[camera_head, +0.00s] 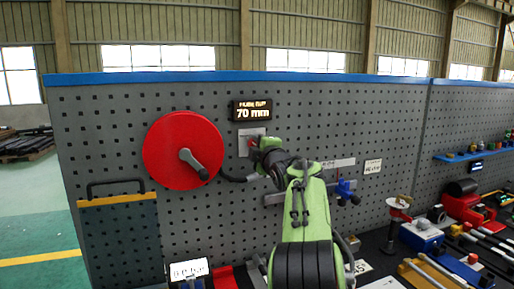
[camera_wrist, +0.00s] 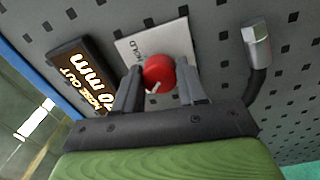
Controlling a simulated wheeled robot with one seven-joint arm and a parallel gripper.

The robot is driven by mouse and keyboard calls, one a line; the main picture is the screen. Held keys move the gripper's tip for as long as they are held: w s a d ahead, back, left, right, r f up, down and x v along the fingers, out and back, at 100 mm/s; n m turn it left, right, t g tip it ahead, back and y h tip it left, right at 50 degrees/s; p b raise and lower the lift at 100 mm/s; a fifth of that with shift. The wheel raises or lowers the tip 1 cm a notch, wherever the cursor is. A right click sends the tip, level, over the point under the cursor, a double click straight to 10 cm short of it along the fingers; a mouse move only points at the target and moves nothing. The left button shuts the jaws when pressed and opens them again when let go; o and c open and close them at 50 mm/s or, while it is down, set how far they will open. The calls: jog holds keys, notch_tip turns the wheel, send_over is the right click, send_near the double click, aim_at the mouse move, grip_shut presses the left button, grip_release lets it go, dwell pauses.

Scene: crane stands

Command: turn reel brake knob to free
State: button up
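The reel brake knob (camera_wrist: 159,72) is red with a white pointer line and sits on a pale plate (camera_wrist: 181,40) marked HOLD. In the wrist view the pointer runs down and slightly left. My gripper (camera_wrist: 160,76) has one finger on each side of the knob. Both fingertips look very close to its sides, and I cannot tell whether they press on it. In the head view my gripper (camera_head: 257,148) is at the panel and covers most of the knob; the pale plate (camera_head: 245,133) shows behind it. The red reel (camera_head: 165,137) with its dark crank handle is to the left.
A display (camera_head: 252,111) reading 70 mm is just above the plate. A hose with a metal fitting (camera_wrist: 257,46) is close to my gripper in the wrist view. A blue-handled valve (camera_head: 344,189) is on the panel to the right. The bench at right is crowded.

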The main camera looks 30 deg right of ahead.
jog(key=o, duration=0.4)
jog(key=b+v, duration=0.4)
jog(key=v, duration=1.1)
jog(key=shift+s+a, duration=0.2)
jog(key=shift+s, duration=0.1)
